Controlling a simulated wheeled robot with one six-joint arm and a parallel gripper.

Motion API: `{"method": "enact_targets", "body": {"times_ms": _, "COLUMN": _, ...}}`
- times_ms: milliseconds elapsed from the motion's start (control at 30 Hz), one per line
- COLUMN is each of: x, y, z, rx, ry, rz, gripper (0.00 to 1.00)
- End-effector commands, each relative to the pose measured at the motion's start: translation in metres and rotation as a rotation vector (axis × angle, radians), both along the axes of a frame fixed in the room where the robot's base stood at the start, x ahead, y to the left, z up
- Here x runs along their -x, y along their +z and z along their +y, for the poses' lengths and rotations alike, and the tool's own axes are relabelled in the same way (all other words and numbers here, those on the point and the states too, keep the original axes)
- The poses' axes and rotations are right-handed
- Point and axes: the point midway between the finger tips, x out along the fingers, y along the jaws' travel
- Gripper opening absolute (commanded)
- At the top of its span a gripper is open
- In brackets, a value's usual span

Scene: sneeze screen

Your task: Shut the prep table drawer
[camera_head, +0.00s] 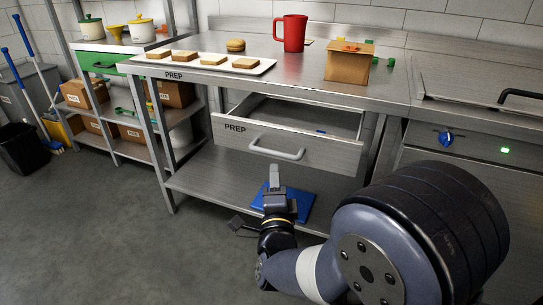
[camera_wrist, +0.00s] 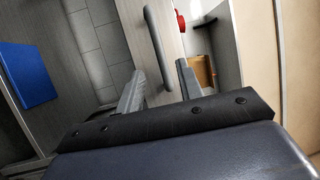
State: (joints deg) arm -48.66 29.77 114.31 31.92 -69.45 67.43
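The prep table drawer (camera_head: 235,136) stands open, pulled out from under the steel worktop (camera_head: 225,75). Its front carries the word PREP and a grey bar handle (camera_head: 277,152). My gripper (camera_head: 274,172) is just below and in front of the handle in the head view. In the wrist view my gripper (camera_wrist: 160,86) has its two fingers spread, with nothing held. The handle (camera_wrist: 157,45) shows ahead, between the lines of the fingers; whether it touches them I cannot tell. Part of the drawer's inside is visible, with a small blue item (camera_head: 321,131) in it.
On the worktop are a bread tray (camera_head: 211,66), a burger (camera_head: 235,45), a red mug (camera_head: 290,33) and a cardboard box (camera_head: 348,66). A blue mat (camera_head: 300,207) lies on the lower shelf. A counter with a blue knob (camera_head: 445,137) is at right.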

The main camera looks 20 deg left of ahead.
Motion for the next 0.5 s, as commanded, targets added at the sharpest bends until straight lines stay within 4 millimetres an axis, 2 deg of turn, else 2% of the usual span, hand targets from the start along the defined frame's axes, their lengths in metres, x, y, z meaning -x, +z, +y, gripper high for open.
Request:
{"method": "enact_targets", "body": {"times_ms": 300, "x": -0.056, "y": 0.011, "z": 0.017, "rx": 0.001, "ry": -0.002, "rz": -0.001, "gripper": 0.35}}
{"method": "enact_targets", "body": {"times_ms": 500, "x": -0.078, "y": 0.015, "z": 0.025, "rx": 0.002, "ry": -0.001, "rz": 0.0, "gripper": 0.35}}
